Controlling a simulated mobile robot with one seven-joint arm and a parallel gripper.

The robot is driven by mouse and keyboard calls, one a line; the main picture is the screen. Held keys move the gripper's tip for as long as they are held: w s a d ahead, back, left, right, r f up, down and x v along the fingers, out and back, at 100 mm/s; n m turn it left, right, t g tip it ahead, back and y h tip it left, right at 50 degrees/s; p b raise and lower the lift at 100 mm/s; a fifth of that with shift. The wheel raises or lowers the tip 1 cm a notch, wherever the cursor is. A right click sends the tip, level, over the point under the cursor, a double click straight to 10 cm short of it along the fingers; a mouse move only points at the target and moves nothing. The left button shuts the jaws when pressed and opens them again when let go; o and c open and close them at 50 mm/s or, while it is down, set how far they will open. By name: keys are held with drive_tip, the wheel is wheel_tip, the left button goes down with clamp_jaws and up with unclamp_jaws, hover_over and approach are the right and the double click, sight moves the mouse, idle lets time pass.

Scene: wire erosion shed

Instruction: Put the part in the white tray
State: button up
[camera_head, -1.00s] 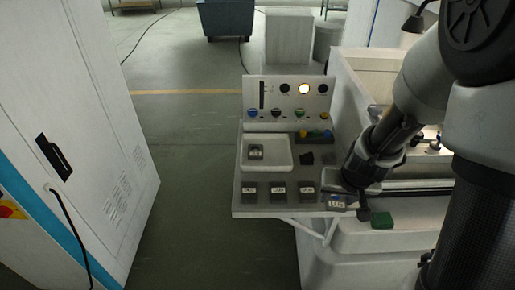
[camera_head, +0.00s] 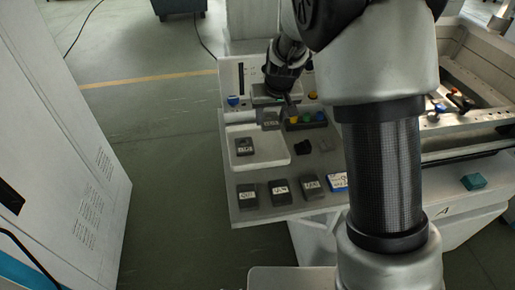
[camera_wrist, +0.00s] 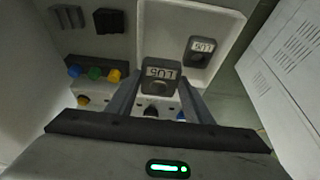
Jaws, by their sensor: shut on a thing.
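My gripper (camera_head: 272,100) is above the far edge of the white tray (camera_head: 270,153), seen from behind the arm. It is shut on a dark grey part (camera_wrist: 158,82) with a white label, held between the two fingers; the part also shows below the fingers in the head view (camera_head: 270,122). The held part looks raised, at the tray's far right corner; its exact height I cannot tell. A second labelled dark part (camera_head: 245,146) lies in the left of the tray, and it also shows in the wrist view (camera_wrist: 201,50).
A black lump (camera_head: 302,147) lies right of the tray. Coloured knobs (camera_head: 307,118) are behind. The tray's middle is free.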

wheel_tip(320, 180, down, 10)
drive_tip(key=shift+w+a+r, duration=0.15)
drive_tip(key=shift+r, duration=0.05)
idle(0.3)
drive_tip(key=shift+f, duration=0.15)
drive_tip(key=o, duration=1.2)
drive_tip(key=shift+c, duration=0.2)
drive_tip(key=shift+o, duration=0.2)
